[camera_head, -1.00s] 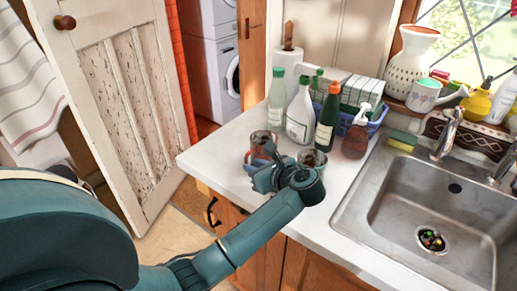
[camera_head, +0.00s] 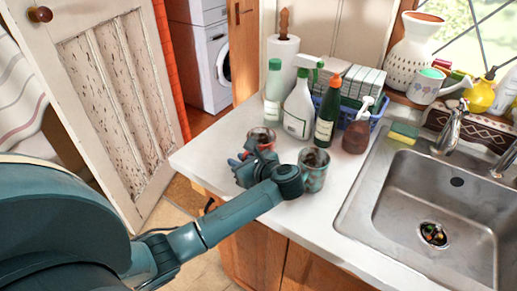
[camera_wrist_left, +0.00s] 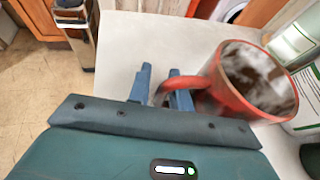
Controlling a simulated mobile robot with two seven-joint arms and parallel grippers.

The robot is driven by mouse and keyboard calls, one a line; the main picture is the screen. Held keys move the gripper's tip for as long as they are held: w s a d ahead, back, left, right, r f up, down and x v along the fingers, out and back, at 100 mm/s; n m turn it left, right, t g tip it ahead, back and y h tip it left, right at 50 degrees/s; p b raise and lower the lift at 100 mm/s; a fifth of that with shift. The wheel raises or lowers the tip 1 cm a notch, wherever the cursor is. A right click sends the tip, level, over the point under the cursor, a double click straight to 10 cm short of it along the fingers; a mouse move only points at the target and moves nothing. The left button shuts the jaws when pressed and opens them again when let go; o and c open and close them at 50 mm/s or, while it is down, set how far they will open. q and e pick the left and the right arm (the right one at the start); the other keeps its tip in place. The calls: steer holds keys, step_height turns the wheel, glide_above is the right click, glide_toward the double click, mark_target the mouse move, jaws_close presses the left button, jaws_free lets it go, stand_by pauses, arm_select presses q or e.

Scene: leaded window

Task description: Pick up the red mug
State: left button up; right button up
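The red mug (camera_head: 264,134) stands upright on the white counter, partly hidden behind my left gripper (camera_head: 243,170) in the head view. In the left wrist view the red mug (camera_wrist_left: 262,88) is at the right, with its handle toward my left gripper (camera_wrist_left: 160,76). The two blue fingers are apart. The right-hand finger overlaps the handle, and part of the handle seems to show between the fingers. I cannot tell whether they touch it. My right gripper is not in view.
A patterned grey-teal mug (camera_head: 315,172) stands right beside my left wrist. A white spray bottle (camera_head: 299,112), a green bottle (camera_head: 326,118) and a brown soap bottle (camera_head: 356,136) stand behind. The sink (camera_head: 440,200) is at the right. The counter's left corner is clear.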

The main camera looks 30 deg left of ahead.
arm_select(q)
jaws_close()
steer(key=shift+r, duration=0.2)
stand_by(0.6)
